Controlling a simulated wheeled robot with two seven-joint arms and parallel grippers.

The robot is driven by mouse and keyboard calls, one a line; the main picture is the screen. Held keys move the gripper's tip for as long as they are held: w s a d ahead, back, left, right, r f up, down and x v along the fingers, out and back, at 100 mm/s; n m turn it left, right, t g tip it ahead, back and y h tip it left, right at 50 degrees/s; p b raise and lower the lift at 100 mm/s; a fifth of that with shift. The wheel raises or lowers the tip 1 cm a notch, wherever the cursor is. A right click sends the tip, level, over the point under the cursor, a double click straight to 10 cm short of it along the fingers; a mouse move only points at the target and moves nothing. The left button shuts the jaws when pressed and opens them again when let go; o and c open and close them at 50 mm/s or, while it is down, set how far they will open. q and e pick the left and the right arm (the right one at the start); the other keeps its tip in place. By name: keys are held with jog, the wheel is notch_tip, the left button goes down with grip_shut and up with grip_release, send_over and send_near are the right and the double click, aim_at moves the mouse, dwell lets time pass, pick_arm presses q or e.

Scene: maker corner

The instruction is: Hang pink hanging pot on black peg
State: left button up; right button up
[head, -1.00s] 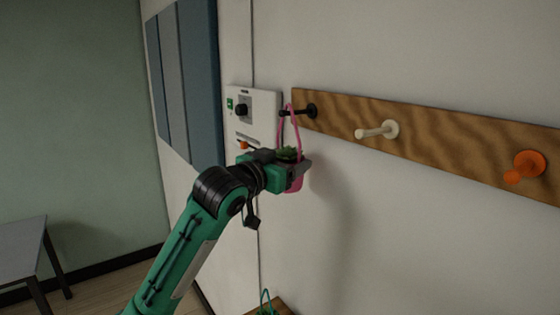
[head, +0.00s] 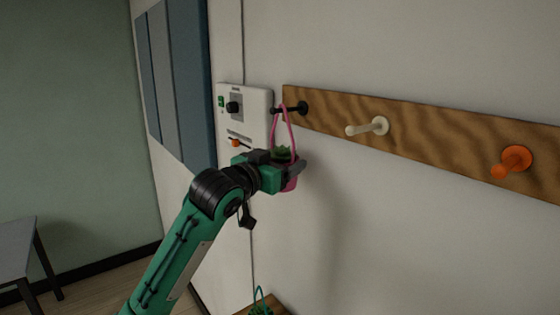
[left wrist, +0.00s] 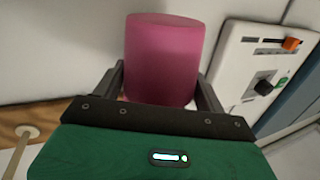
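The pink hanging pot (head: 291,184) with a green plant has a tall pink loop handle. My left gripper (head: 290,170) is around the pot's body, one finger on each side. In the left wrist view the pot (left wrist: 162,60) sits upside down in the picture between the two fingers (left wrist: 160,88), which appear to touch it. The loop's top is at the black peg (head: 298,108), the leftmost on the wooden board. The loop appears to cross the peg near its outer end; whether it rests on it I cannot tell. My right gripper is not in view.
The wooden board (head: 430,135) also carries a cream peg (head: 370,127) and an orange peg (head: 512,162). A white wall panel with knobs (head: 246,100) is just left of the black peg. A grey table (head: 15,245) stands far left.

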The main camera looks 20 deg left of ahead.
pick_arm(q)
jog(key=o, duration=0.4)
jog(key=shift+f, duration=0.1)
